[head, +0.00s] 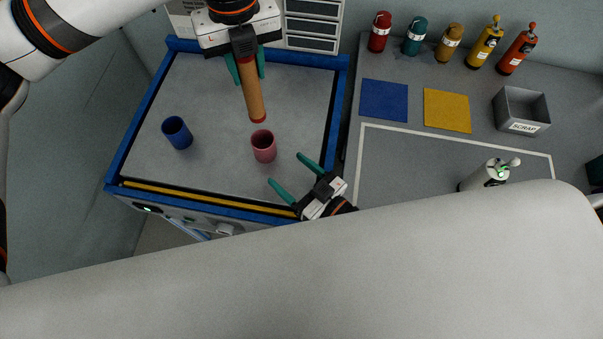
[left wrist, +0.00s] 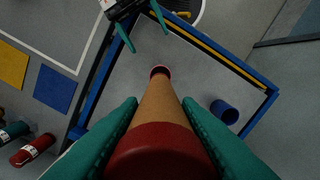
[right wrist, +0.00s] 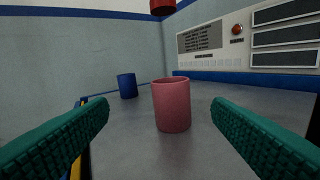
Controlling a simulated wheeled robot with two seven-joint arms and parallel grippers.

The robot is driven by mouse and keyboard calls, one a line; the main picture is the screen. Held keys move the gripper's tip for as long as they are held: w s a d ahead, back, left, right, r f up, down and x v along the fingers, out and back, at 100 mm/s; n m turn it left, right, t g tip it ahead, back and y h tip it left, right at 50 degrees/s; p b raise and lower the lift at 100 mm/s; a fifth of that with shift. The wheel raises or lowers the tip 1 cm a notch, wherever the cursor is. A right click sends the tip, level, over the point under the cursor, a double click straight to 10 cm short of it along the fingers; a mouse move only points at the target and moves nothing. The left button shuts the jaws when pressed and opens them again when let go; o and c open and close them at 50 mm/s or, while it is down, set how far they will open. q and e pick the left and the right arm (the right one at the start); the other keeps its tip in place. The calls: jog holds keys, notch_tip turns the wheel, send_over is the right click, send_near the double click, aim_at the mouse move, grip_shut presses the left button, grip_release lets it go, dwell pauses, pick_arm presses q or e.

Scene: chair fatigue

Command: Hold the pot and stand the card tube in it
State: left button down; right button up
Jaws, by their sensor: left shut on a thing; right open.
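The card tube (head: 254,90) is brown with red ends. My left gripper (head: 246,68) is shut on its upper part and holds it slightly tilted in the head view; it fills the middle of the left wrist view (left wrist: 160,115). The pink pot (head: 264,147) stands upright on the grey tray. The tube's lower red end (right wrist: 162,7) hangs above the pot (right wrist: 171,106) in the right wrist view, apart from it. My right gripper (head: 286,169) is open and low, its fingers pointing at the pot, which stands ahead between them without touching.
A blue pot (head: 177,132) stands left on the blue-rimmed tray (head: 120,165). To the right are blue (head: 384,100) and yellow (head: 447,110) mats, several bottles and a grey SCRAP box (head: 521,112). A white bottle (head: 485,177) stands nearer. The tray around the pink pot is clear.

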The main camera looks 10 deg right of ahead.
aim_at(271, 151)
jog(key=shift+d+f+n+h, duration=0.3)
jog(key=shift+d+f+n, duration=0.2)
jog(key=shift+d+f, duration=0.25)
jog(key=shift+w+a, duration=0.15)
jog(key=shift+w, duration=0.25)
jog(key=x, duration=1.1)
jog(key=shift+f, duration=0.2)
jog(key=shift+c, duration=0.5)
jog(key=shift+s, duration=0.1)
jog(key=c, duration=1)
pick_arm(q)
jog(key=shift+f, duration=5.95)
jog(key=c, duration=1)
grip_release()
jog(key=shift+o, duration=0.2)
